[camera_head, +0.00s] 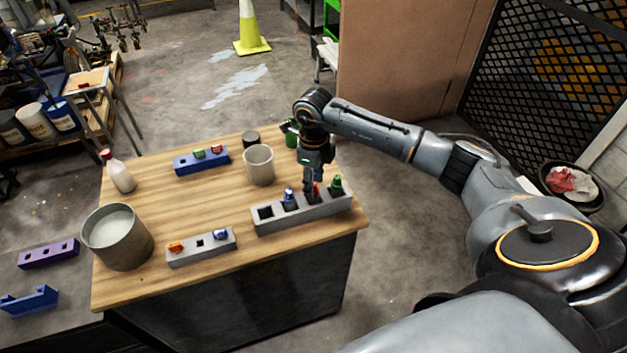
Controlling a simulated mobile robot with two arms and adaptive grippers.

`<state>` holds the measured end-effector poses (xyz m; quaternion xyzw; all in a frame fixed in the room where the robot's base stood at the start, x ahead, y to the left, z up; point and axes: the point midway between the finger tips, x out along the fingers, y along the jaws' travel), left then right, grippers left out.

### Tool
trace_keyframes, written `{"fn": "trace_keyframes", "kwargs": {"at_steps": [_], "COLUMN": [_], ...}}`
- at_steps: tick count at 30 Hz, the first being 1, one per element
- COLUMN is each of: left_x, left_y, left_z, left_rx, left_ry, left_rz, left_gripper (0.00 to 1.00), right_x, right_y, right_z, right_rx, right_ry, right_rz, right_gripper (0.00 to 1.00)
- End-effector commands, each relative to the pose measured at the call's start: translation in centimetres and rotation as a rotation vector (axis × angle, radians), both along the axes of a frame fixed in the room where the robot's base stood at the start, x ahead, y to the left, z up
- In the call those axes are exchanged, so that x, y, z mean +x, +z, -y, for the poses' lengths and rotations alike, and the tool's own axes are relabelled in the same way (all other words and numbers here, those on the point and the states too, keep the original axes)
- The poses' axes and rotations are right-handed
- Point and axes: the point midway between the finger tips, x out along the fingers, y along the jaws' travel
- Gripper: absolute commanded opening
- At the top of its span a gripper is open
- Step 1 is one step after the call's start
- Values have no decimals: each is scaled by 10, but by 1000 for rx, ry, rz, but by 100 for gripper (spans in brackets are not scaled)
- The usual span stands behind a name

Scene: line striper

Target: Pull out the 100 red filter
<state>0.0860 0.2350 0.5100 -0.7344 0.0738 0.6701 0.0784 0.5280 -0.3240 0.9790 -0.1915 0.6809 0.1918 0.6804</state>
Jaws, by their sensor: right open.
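A small red filter (316,190) stands in a slot of the long grey rack (303,217) at the table's right front. It is between a blue filter (289,196) on its left and a green filter (336,184) on its right. My right gripper (312,188) reaches down from above with its fingers at the red filter. The fingers partly hide it, and I cannot tell whether they touch it. The gripper is open. No number can be read on the filter. My left gripper is not in view.
On the wooden table (200,208) are a blue rack (190,165), a shorter grey rack (201,250), a white cup (259,166), a dark jar (251,138), a bottle (119,172) and a large metal pot (118,243). The table's middle is clear.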

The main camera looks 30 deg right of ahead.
Motion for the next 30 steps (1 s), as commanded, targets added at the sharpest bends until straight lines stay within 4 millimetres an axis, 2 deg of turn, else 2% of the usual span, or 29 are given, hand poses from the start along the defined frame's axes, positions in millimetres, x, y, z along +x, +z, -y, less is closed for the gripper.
{"fn": "trace_keyframes", "kwargs": {"at_steps": [4, 5, 10, 11, 30], "left_x": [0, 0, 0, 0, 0], "left_y": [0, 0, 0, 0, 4], "left_z": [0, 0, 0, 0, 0], "left_rx": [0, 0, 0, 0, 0], "left_ry": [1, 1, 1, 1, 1], "left_rz": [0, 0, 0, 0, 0], "left_gripper": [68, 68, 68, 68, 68], "right_x": [0, 0, 0, 0, 0], "right_y": [0, 0, 0, 0, 9], "right_z": [0, 0, 0, 0, 0], "right_rx": [0, 0, 1, 1, 0], "right_ry": [0, 0, 1, 1, 1], "right_rz": [0, 0, 1, 1, 1], "right_gripper": [42, 37, 3, 0, 0]}}
